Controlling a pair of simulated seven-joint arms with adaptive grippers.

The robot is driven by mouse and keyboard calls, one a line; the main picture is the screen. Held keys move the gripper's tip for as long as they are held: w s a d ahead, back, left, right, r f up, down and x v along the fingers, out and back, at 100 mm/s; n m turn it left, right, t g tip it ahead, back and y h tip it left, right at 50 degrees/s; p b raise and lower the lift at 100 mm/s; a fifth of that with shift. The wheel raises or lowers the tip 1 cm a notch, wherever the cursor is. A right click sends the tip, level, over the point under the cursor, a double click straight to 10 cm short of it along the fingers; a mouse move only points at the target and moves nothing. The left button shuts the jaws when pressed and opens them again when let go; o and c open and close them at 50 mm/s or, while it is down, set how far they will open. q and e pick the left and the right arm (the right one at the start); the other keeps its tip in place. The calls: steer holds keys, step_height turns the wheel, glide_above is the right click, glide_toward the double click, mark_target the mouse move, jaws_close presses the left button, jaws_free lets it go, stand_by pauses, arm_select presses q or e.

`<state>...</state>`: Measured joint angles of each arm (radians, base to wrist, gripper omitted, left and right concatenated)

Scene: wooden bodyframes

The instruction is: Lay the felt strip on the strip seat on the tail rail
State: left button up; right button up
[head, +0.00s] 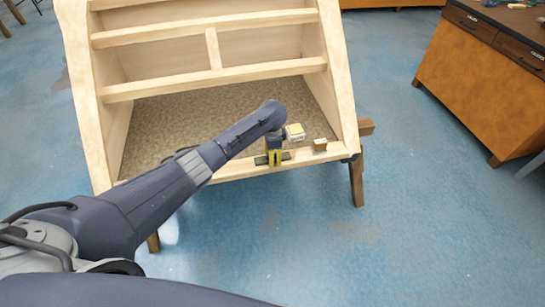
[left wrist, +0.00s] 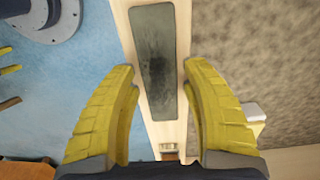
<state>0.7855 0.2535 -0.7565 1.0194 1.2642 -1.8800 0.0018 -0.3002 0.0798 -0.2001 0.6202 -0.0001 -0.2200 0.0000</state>
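A dark grey strip (left wrist: 153,60), which looks like the felt strip, lies flat along the pale wooden tail rail (head: 235,170). Its ends show on both sides of my left gripper in the head view (head: 287,156). No separate seat outline shows, so I cannot tell whether it lies exactly on the strip seat. My left gripper (left wrist: 165,80) points down over the rail. Its yellow fingers are spread apart, one on each side of the rail in the wrist view, with nothing gripped between them. It also shows in the head view (head: 275,154). My right gripper is out of view.
The frame's speckled panel (head: 165,130) lies behind. A wooden cabinet (head: 480,90) stands right, with open blue floor between.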

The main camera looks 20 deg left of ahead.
arm_select(q)
steer(key=shift+o, duration=1)
step_height(320, 180, up, 12)
stand_by(0.3)
